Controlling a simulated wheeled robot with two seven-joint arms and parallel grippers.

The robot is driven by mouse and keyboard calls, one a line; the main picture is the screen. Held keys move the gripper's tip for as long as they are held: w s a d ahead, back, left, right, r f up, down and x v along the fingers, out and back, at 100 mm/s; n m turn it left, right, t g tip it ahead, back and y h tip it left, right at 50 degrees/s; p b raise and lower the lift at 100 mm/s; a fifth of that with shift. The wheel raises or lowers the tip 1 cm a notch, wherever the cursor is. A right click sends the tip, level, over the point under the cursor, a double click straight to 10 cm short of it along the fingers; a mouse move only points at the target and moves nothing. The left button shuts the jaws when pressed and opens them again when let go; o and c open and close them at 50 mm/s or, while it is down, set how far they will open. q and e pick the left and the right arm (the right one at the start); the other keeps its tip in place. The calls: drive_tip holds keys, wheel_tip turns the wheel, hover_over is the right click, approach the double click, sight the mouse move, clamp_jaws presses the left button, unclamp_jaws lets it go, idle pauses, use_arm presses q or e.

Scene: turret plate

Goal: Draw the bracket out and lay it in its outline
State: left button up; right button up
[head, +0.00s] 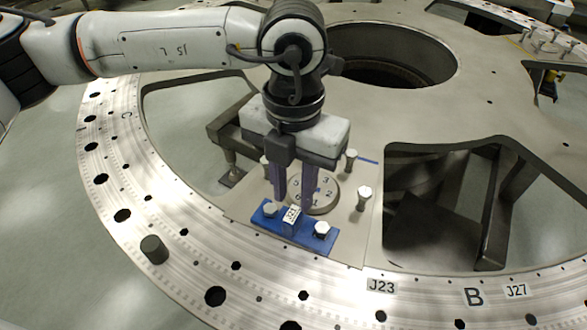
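A blue bracket (268,219) lies on the pale plate near the ring's front edge. It has a hex bolt head near each end and a small upright block with a white label (292,214) in its middle. My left gripper (294,203) points down over the bracket. Its two purple-tinted fingers are apart, with a gap between them, close above the labelled block. Whether they touch the block I cannot tell. My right gripper is not in view. I cannot make out an outline for the bracket with certainty.
A round numbered dial (323,198) sits right behind the fingers. Upright pins (364,198) stand around it on the plate. A dark round peg (154,249) stands on the perforated ring (190,265). Labels J23 (381,286) and J27 (515,291) mark the front rim. Large openings lie beside the plate.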

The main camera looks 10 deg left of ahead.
sight(293, 213)
use_arm(q)
wheel_tip(293, 213, down, 6)
drive_tip(key=shift+f+p, duration=0.25)
drive_tip(key=shift+p, duration=0.05)
clamp_jaws()
